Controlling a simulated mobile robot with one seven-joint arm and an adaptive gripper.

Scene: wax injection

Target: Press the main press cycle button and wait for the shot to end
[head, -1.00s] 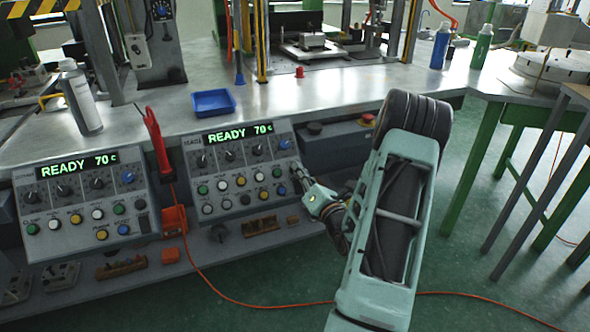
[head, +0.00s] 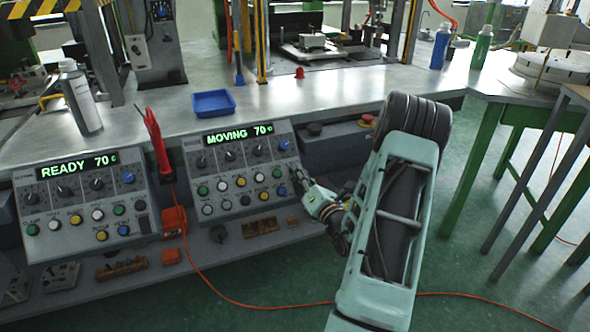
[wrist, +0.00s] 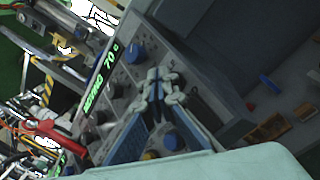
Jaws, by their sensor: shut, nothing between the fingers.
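The right-hand control panel (head: 265,150) has knobs, several coloured buttons and a green display (head: 238,133) reading "MOVING 70 C". My gripper (head: 295,174) is shut and empty, its fingertips at the right end of that panel's button rows. It hides the button there, so I cannot tell whether the tips touch it. In the wrist view my shut gripper (wrist: 158,76) points at the panel, beside a blue knob (wrist: 136,52). The press (head: 310,45) stands behind on the table.
A left panel (head: 80,187) reads "READY 70 C". A red-handled tool (head: 156,140) stands between the panels. A blue tray (head: 213,103) and a spray can (head: 80,97) are on the table. A red mushroom button (head: 367,120) sits right of the panel. An orange cable crosses the floor.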

